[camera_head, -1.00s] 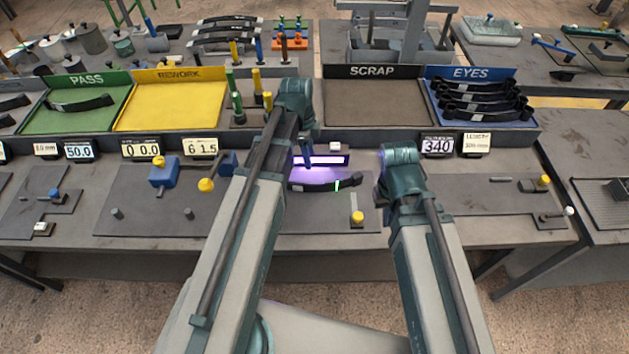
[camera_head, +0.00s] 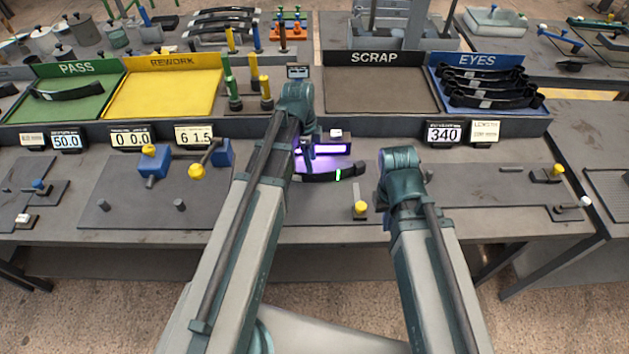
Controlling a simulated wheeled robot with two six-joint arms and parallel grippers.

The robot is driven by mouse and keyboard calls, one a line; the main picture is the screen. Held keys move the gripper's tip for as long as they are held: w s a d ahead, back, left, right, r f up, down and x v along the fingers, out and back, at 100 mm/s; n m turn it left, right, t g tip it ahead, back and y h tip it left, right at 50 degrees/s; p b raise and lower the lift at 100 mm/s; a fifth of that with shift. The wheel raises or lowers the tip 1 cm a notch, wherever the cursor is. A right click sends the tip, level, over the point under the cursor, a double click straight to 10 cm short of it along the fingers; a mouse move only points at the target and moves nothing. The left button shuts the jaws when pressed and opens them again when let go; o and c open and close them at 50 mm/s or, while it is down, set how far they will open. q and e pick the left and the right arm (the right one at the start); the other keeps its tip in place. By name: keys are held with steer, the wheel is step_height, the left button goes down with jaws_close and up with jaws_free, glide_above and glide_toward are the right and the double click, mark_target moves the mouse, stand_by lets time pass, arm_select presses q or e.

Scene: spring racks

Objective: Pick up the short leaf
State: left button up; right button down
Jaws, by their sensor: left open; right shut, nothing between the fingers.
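A dark, slightly curved leaf (camera_head: 325,176) with a bright green mark lies on the bench below a purple-lit strip, between my two arms. Its left end is partly behind my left arm. Another dark leaf (camera_head: 68,93) lies in the green PASS tray, and several are stacked in the blue EYES tray; I cannot tell which is the short one. My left gripper (camera_head: 309,134) is open near the lit strip, mostly hidden behind its wrist. My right gripper (camera_head: 381,192) is shut and empty, right of the marked leaf, its fingers mostly hidden by its wrist.
The yellow REWORK tray (camera_head: 164,93) and the brown SCRAP tray (camera_head: 374,91) look empty. Green and yellow posts (camera_head: 254,80) stand between them. A yellow-capped knob (camera_head: 361,207) sits near my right gripper. Blue blocks (camera_head: 155,160) stand at left.

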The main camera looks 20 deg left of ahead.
mark_target(313, 174)
arm_select(q)
steer(key=shift+f, duration=0.3)
steer(key=f+b, duration=0.3)
steer(key=d+f+b, duration=0.1)
steer(key=f+b, duration=0.1)
steer(key=shift+s+f, duration=0.1)
steer(key=shift+s, duration=0.2)
jaws_close()
